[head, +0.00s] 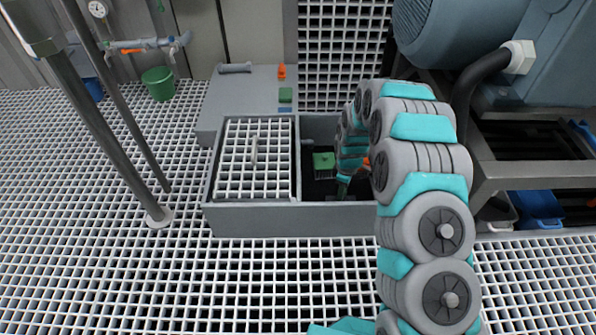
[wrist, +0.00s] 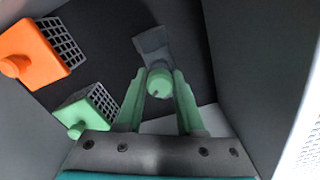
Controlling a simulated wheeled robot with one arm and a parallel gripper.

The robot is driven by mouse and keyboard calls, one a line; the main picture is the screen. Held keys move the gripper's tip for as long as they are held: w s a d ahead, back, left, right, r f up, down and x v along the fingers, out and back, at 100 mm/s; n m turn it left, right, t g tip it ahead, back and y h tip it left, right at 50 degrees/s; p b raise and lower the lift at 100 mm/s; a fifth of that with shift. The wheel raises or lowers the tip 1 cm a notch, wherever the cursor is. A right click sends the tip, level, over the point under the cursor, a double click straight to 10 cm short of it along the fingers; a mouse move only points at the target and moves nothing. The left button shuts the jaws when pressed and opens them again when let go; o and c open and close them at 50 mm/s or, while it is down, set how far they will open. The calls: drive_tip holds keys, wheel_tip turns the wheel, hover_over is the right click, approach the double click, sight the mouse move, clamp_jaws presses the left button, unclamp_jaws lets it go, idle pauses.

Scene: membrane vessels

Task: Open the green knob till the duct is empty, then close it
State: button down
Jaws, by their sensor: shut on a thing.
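The green knob (wrist: 159,83) is round and sits at the end of a grey piece inside a dark-floored box. The two pale green fingers of my gripper (wrist: 160,92) are on either side of it, shut on it, in the wrist view. In the head view my arm bends down into the open right part of the grey box (head: 290,218), and the knob is hidden there. The dark floor inside is the only part of the duct I can make out; I cannot tell whether any liquid is in it.
A green block with a grid (wrist: 88,110) and an orange one (wrist: 35,55) lie left of my fingers. A white grating (head: 240,175) covers the box's left half. A steel post (head: 120,100) stands left; blue machinery (head: 470,30) is at right.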

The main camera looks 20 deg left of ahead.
drive_tip(key=m+p, duration=0.1)
drive_tip(key=m, duration=0.6)
drive_tip(key=shift+m, duration=0.4)
drive_tip(key=shift+c, duration=2.4)
unclamp_jaws()
drive_tip(key=shift+r, duration=0.15)
wheel_tip(320, 180, up, 8)
drive_tip(key=shift+f+p, duration=0.15)
drive_tip(key=shift+p, duration=0.35)
